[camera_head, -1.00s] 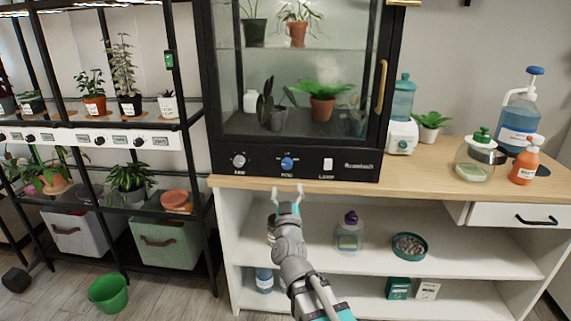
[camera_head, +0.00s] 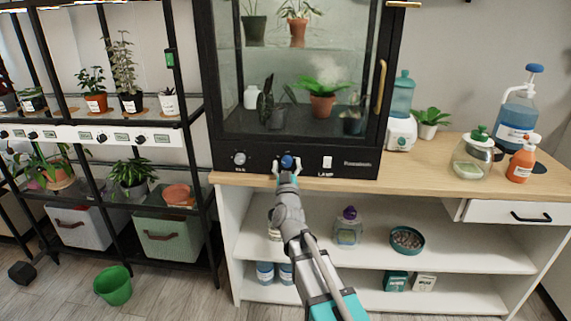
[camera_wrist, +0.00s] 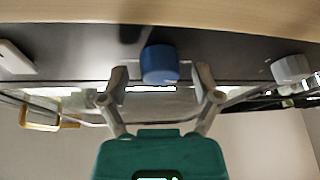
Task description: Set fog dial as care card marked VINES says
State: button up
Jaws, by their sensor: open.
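The fog dial (camera_head: 288,161) is a blue knob on the cabinet's black front panel, between the fan dial (camera_head: 239,158) and the lamp switch (camera_head: 327,162). My gripper (camera_head: 287,166) is open at the panel, its fingers on either side of the blue knob. In the wrist view, the blue fog dial (camera_wrist: 160,64) lies between the open fingers (camera_wrist: 161,80), with a gap on each side. The dial's pointer and marks are not readable. I cannot make out a card marked VINES; the rack's small labels are too small to read.
The glass cabinet (camera_head: 226,110) holds several plants, with white mist above the fern (camera_head: 322,86). A plant rack with a white control strip (camera_head: 85,134) stands left. A water dispenser (camera_head: 402,132) and bottles stand right on the wooden counter (camera_head: 400,174). A green bucket (camera_head: 113,287) is on the floor.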

jog(key=c, duration=1.1)
jog(key=shift+a, duration=0.15)
grip_shut()
